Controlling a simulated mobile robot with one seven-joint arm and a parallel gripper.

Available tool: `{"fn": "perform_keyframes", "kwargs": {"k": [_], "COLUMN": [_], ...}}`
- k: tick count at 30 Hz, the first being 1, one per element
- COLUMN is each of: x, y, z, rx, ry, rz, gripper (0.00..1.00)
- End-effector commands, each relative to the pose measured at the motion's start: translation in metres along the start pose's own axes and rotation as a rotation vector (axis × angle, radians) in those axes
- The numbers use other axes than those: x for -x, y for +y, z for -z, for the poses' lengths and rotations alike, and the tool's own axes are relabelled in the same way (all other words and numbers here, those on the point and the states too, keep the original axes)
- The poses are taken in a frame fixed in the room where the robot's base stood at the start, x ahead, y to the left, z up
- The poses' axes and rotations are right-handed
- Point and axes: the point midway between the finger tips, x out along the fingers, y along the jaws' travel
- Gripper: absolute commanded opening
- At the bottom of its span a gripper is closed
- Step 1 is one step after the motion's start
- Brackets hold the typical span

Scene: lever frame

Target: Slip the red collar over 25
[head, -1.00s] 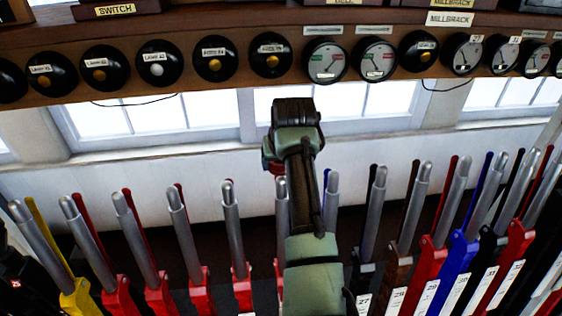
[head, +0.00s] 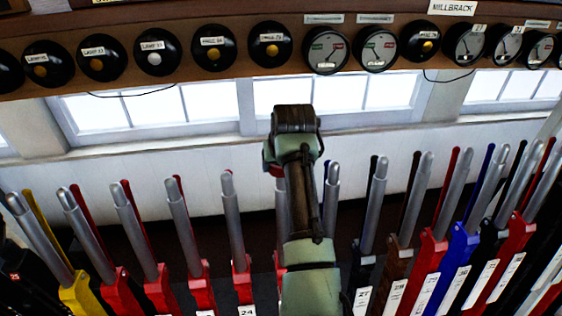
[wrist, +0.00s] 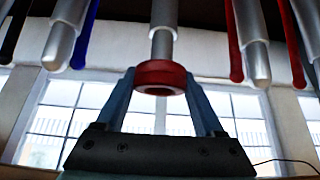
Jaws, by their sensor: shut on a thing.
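My gripper (wrist: 165,105) is shut on the red collar (wrist: 161,76), a thick ring whose dark hole shows in the wrist view. A silver lever (wrist: 162,42) lines up with the collar there and meets its far side; I cannot tell whether its tip is inside the ring. In the head view my gripper's fingers are hidden behind my wrist, and a bit of red (head: 277,170), likely the collar, shows at its left. A lever (head: 281,198) just below, mostly hidden by my arm, stands right of the one labelled 24 (head: 246,311); its own number is hidden.
Neighbouring levers stand close on both sides, one silver lever (head: 232,205) to the left and another (head: 331,195) to the right. Behind are windows (head: 340,92) and a shelf with dials (head: 326,50). The space above the lever tips is open.

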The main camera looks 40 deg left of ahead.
Motion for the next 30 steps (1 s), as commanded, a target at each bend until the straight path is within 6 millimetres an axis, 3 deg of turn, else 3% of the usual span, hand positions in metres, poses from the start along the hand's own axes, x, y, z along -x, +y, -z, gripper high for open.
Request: {"fn": "perform_keyframes", "kwargs": {"k": [30], "x": [-0.022], "y": [0.000], "z": [-0.021], "rx": [0.000], "ry": [0.002], "rz": [0.000], "gripper": [0.13]}}
